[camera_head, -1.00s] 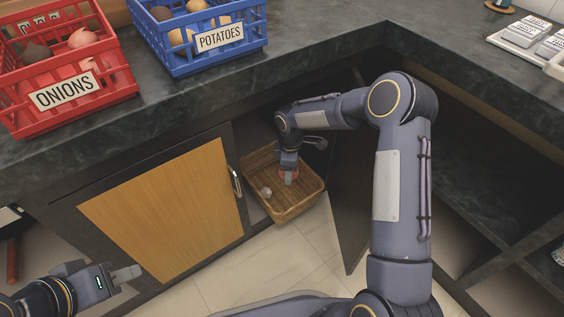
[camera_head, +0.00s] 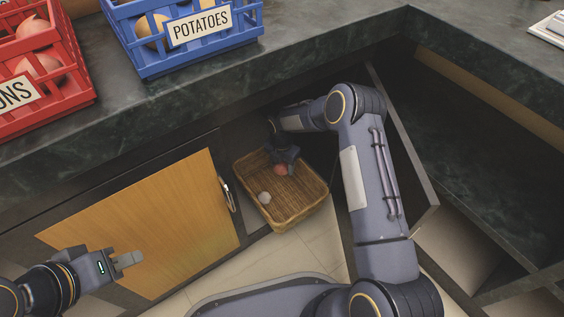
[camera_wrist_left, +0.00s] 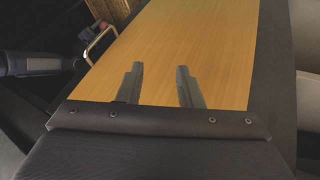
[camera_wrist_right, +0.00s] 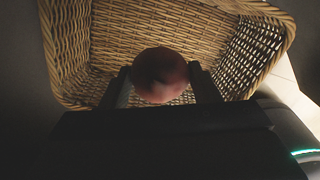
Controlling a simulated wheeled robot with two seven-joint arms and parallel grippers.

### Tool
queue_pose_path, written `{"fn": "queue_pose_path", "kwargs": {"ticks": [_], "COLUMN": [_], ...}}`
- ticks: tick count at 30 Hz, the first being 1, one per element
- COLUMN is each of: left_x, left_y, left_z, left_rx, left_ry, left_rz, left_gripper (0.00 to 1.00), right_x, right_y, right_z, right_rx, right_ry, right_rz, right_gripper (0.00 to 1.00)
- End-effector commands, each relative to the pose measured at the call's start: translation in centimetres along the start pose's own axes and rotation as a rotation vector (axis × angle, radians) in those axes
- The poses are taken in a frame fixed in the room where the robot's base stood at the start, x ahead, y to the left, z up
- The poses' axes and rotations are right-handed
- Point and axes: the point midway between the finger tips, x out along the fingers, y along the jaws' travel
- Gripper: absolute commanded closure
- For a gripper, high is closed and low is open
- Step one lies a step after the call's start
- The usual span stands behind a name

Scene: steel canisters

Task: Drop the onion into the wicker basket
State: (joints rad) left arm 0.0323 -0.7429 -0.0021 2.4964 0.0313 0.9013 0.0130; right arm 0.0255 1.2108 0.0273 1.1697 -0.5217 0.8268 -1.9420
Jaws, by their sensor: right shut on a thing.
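The wicker basket (camera_head: 306,207) sits low inside the open cabinet; its woven walls (camera_wrist_right: 245,60) fill the right wrist view. The reddish onion (camera_wrist_right: 160,72) is between the fingers of my right gripper (camera_wrist_right: 160,84), which is shut on it. In the head view the onion (camera_head: 281,170) appears within the basket's outline; whether it touches the bottom I cannot tell. My left gripper (camera_head: 129,260) is empty, its fingers apart (camera_wrist_left: 158,85), in front of the wooden door.
A pale round item (camera_head: 264,197) lies in the basket. The wooden cabinet door (camera_head: 150,225) has a metal handle (camera_head: 227,194). The red onion crate (camera_head: 70,95) and blue potato crate (camera_head: 150,68) stand on the dark counter (camera_head: 320,60) above.

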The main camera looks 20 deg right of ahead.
Motion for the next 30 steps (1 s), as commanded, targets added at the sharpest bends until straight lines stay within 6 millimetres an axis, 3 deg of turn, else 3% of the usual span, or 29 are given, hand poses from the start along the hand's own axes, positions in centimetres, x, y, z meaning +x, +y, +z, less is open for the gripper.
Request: {"fn": "queue_pose_path", "kwargs": {"ticks": [1, 6, 17, 18, 23, 30], "left_x": [0.7, 1.6, 1.7, 1.7, 1.7, 1.7], "left_y": [-0.3, -0.7, -0.8, -0.8, -0.8, -0.8], "left_z": [0.3, 0.8, 0.9, 0.9, 0.9, 0.9], "left_rx": [0.000, 0.000, 0.000, 0.000, 0.000, 0.000], "left_ry": [0.000, 0.000, 0.000, 0.000, 0.000, 0.000], "left_rz": [0.000, 0.000, 0.000, 0.000, 0.000, 0.000], "left_gripper": [0.67, 0.67, 0.67, 0.67, 0.67, 0.67], "right_x": [1.1, 2.9, 3.5, 3.5, 3.5, 3.5], "right_y": [0.0, 0.0, 0.0, 0.0, 0.0, 0.0], "right_z": [0.0, 0.0, 0.0, 0.0, 0.0, 0.0], "right_rx": [0.000, 0.001, 0.001, 0.001, 0.001, 0.001], "right_ry": [0.000, 0.000, 0.000, 0.000, 0.000, 0.000], "right_rz": [0.000, 0.000, 0.000, 0.000, 0.000, 0.000], "right_gripper": [0.69, 0.69, 0.69, 0.42, 0.21, 0.19]}}
